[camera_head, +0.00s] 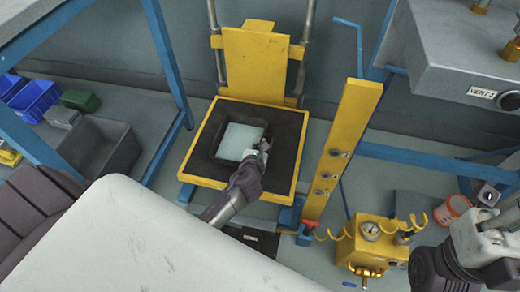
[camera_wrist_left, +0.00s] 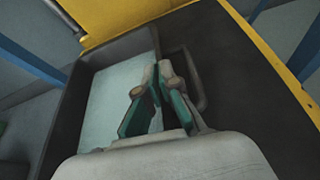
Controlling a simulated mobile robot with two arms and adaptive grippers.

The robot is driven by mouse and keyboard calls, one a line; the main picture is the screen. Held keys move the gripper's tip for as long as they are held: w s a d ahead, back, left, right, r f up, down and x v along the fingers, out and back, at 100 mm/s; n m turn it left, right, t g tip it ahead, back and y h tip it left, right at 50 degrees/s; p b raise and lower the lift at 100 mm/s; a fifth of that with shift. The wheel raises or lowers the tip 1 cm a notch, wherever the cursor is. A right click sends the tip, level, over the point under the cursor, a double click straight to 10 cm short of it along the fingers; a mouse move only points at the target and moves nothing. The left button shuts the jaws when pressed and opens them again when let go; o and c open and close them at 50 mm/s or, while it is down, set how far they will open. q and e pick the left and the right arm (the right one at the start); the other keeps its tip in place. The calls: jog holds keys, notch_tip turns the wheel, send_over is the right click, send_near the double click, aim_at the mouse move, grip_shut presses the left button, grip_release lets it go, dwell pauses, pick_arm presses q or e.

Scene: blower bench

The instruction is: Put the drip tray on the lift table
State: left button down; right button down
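The drip tray (camera_head: 232,139) is a dark, square-looking tray with a pale floor. It rests on the black top of the yellow-edged lift table (camera_head: 285,178). The tray also fills the left of the left wrist view (camera_wrist_left: 105,95), with a dark loop handle (camera_wrist_left: 203,88) on its right side. My left gripper (camera_head: 264,146) is at the tray's right edge. Its green-padded fingers (camera_wrist_left: 158,70) have tips close together at the tray's right wall; whether they pinch it is unclear. My right arm's end (camera_head: 485,245) is at the lower right, its fingers not clear.
A yellow post (camera_head: 342,150) stands right of the lift table. A yellow unit with a gauge (camera_head: 372,243) and an orange-red bucket (camera_head: 452,208) are on the floor. A grey bin (camera_head: 100,146) and blue bins (camera_head: 36,98) are at left. A grey machine (camera_head: 450,55) stands upper right.

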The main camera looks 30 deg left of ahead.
pick_arm(q)
jog(key=shift+f, duration=0.2)
jog(key=shift+f, duration=0.15)
jog(key=c, duration=1.8)
grip_release()
jog(key=shift+f, duration=0.1)
jog(key=o, duration=0.5)
